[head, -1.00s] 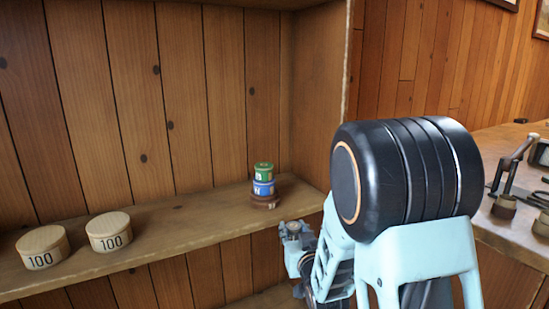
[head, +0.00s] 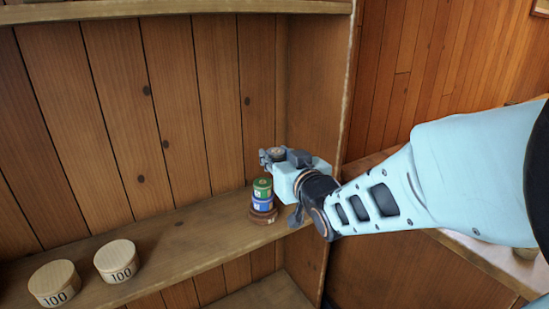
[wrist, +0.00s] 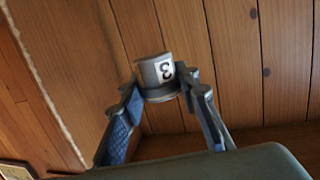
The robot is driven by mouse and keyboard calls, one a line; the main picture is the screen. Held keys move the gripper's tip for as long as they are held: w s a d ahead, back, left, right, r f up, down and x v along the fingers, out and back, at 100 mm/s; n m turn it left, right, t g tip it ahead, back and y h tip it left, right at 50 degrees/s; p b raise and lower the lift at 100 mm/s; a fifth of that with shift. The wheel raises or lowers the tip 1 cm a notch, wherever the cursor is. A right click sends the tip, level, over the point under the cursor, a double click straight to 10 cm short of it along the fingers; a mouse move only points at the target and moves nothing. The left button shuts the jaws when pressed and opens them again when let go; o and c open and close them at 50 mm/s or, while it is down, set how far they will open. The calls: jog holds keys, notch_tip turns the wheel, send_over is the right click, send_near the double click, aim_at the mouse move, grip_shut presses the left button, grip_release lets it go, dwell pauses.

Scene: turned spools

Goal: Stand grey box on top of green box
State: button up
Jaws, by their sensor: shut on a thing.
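The grey box (wrist: 152,70) is a small round tub with a white label bearing a 3, which looks upside down in the wrist view. My gripper (wrist: 160,85) is shut on it, one finger on each side. In the head view my gripper (head: 272,158) holds the grey box (head: 278,152) up and slightly right of the green box (head: 262,187). The green box is the top of a stack on the shelf. Whether the grey box is directly above the green one in depth I cannot tell. The green box is not visible in the wrist view.
Under the green box are a blue box (head: 262,203) and a wider brown one (head: 263,217). The cabinet's side wall (head: 310,90) rises close to the right.

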jog(key=f+x, duration=0.2)
jog(key=x, duration=0.7)
send_over(263, 182)
jog(key=s, duration=0.1)
notch_tip(263, 182, down, 5)
jog(key=shift+d+r+b, duration=0.1)
jog(key=shift+d+b, duration=0.05)
jog(key=shift+b, duration=0.3)
jog(key=shift+w+f, duration=0.4)
jog(key=shift+f, duration=0.1)
jog(key=shift+w+a+f, duration=0.1)
jog(key=shift+f, duration=0.75)
jog(key=shift+w+a+f, duration=0.1)
jog(key=shift+f, duration=0.75)
jog(key=shift+s+f+b, duration=0.1)
jog(key=shift+f+b, duration=0.1)
jog(key=shift+b, duration=0.3)
jog(key=o, duration=0.9)
jog(key=shift+o, duration=0.2)
jog(key=shift+r, duration=0.1)
